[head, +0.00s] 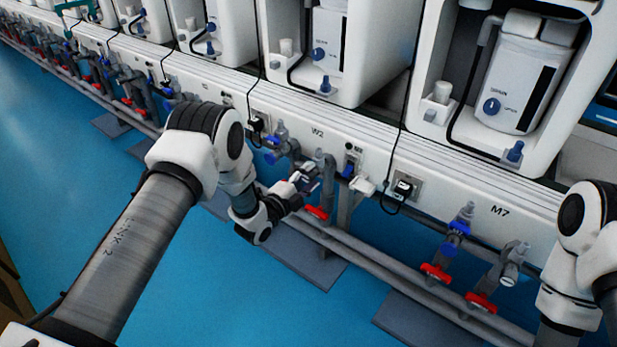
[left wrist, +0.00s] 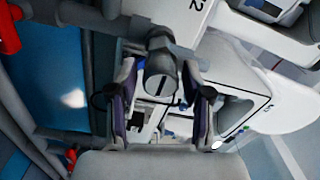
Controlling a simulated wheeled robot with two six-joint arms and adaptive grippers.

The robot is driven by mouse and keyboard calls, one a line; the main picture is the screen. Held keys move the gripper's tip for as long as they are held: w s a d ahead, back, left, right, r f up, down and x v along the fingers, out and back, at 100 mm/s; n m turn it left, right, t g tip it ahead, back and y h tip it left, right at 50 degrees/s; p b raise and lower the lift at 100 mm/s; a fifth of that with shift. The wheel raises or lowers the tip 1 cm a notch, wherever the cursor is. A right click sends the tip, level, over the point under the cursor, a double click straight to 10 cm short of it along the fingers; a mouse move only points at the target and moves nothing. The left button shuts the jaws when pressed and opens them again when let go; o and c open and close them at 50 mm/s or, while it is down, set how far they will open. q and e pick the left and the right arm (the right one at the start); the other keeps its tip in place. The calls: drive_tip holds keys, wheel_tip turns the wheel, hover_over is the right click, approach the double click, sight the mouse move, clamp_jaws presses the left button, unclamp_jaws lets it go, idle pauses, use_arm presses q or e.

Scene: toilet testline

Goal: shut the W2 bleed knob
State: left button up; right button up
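The W2 label (head: 317,132) is on the white rail in the middle of the head view. My left gripper (head: 308,180) is at the pipes just below it. In the left wrist view, a grey round knob (left wrist: 161,84) with a dark slot, on a grey pipe, shows between the two fingers of my left gripper (left wrist: 161,105). It appears to be the W2 bleed knob. The fingers are open, with a gap on each side of the knob. In the head view the gripper hides the knob. My right arm shows at the right edge; its gripper is out of view.
A red valve handle (head: 316,212) sits just below my left gripper. Blue valves (head: 272,142) stand to its left. A socket with a black plug (head: 404,188) is to the right. The M7 valves (head: 436,272) are farther right. Blue floor (head: 175,290) is open in front.

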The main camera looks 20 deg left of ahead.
use_arm(q)
drive_tip(key=v, duration=1.2)
